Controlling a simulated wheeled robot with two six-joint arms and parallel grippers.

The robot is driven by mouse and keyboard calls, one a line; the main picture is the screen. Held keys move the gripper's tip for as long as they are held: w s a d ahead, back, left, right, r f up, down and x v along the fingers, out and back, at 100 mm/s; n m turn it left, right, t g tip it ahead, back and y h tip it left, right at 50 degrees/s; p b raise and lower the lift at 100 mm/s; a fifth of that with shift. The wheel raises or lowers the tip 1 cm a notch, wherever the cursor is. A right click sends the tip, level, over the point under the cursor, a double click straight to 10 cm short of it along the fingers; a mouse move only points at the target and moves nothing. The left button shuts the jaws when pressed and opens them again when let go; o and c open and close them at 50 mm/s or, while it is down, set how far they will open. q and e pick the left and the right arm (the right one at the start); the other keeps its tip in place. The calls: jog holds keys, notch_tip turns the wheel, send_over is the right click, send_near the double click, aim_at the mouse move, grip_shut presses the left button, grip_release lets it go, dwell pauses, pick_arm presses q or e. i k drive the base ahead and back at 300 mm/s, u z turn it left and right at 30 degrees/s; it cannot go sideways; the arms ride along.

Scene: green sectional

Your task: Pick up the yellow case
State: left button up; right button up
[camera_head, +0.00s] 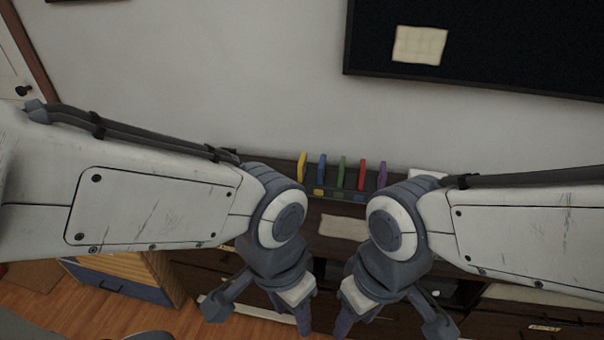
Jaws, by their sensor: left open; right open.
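The yellow case (302,168) stands upright at the left end of a row of coloured cases in a dark rack (333,194) against the wall. Blue (322,168), green (341,171), red (362,175) and purple (382,174) cases stand to its right. My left gripper (258,312) is open and empty, in front of and below the row in the picture. My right gripper (395,325) is open and empty, to the right of the left one. Neither gripper touches the yellow case.
A dark wooden desk (325,212) bears the rack and a pale sheet (343,227). Drawers show below it. A blue-fronted cabinet (125,287) stands at left on the wood floor. A black board (480,45) with a note hangs on the wall. My arms hide much of the desk.

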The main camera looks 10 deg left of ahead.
aim_at(303, 161)
jog(key=k, duration=0.6)
jog(key=u, duration=0.75)
jog(key=i, duration=0.55)
jog(key=u, duration=0.75)
jog(key=i, duration=0.75)
jog(key=z, duration=0.8)
jog(key=i, duration=0.75)
jog(key=z, duration=0.85)
